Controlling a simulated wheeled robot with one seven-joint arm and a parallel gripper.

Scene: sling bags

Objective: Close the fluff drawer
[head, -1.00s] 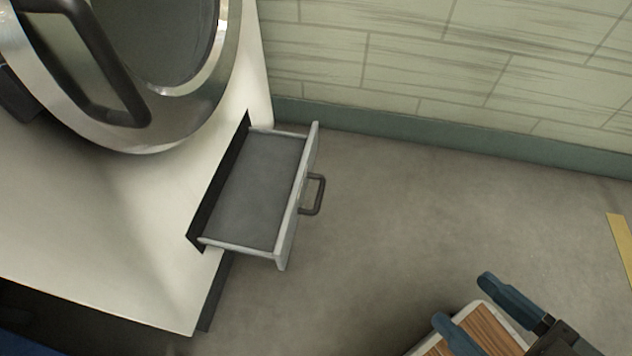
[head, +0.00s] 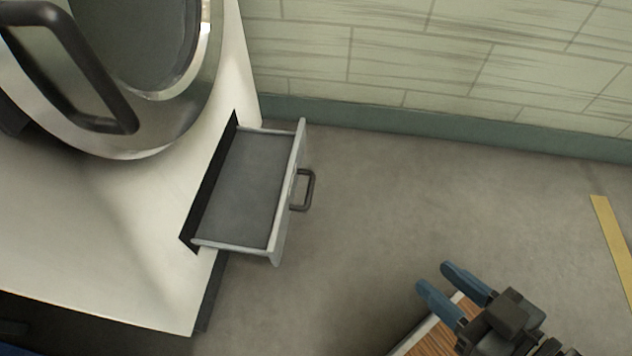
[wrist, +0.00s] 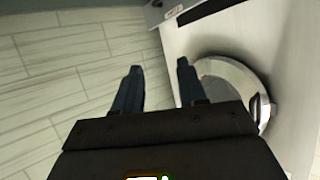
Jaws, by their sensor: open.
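The fluff drawer (head: 240,190) sticks out of the front of the white machine (head: 110,240), below the round door. Its inside is grey and looks empty. Its front panel carries a dark handle (head: 308,190) facing right. My gripper (head: 439,275) is open and empty, with blue fingers, at the lower right in the head view. It is apart from the drawer, to the right of and below the handle. In the wrist view the two fingers (wrist: 158,75) are spread and point toward the machine and wall; nothing is between them.
The round metal-rimmed door (head: 150,80) with a dark handle sits at upper left; it also shows in the wrist view (wrist: 232,75). A tiled wall (head: 430,50) runs along the back. Grey floor (head: 370,210) between gripper and drawer is clear. A yellow strip (head: 612,240) lies at right.

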